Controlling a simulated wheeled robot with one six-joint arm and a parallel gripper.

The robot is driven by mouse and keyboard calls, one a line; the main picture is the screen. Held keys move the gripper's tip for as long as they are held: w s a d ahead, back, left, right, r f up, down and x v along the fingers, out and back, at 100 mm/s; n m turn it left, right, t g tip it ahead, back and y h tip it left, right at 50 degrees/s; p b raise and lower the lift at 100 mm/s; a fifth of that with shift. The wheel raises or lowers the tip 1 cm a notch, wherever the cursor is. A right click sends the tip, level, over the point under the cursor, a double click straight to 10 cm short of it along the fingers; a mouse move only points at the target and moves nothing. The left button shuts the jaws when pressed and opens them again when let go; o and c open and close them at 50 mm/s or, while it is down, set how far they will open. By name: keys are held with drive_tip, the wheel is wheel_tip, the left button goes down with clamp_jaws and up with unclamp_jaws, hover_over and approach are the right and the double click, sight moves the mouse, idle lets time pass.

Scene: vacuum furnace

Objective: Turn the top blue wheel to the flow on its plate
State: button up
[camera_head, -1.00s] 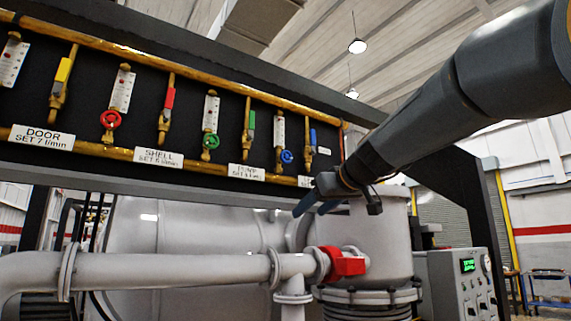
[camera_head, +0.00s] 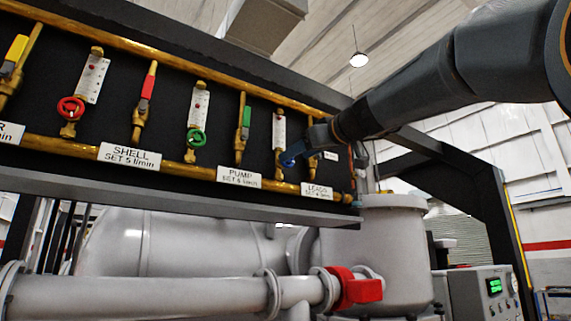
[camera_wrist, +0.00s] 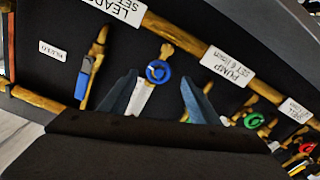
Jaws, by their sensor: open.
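The blue wheel (camera_head: 287,160) sits low on the black panel at the foot of a white flow gauge (camera_head: 279,128), partly covered by my gripper (camera_head: 296,152) in the head view. Its plate (camera_head: 317,190) reads LEADS SET; the number is too small to read surely. In the wrist view, which is upside down, the blue wheel (camera_wrist: 158,72) shows between and just beyond the fingertips of my gripper (camera_wrist: 157,80). The fingers stand apart on either side of it, with the gauge between them. I cannot tell whether they touch the wheel.
A blue-handled valve (camera_wrist: 82,84) is close beside one finger. The green wheel (camera_head: 196,138), red wheel (camera_head: 70,108) and other valves line the panel. Brass pipes run above and below. A grey pipe with a red valve (camera_head: 354,287) lies below.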

drive_tip(key=shift+p+x, duration=1.8)
drive_tip(key=shift+x, duration=1.6)
drive_tip(key=shift+d, duration=0.1)
drive_tip(key=c, duration=1.1)
drive_tip(key=shift+o, duration=0.2)
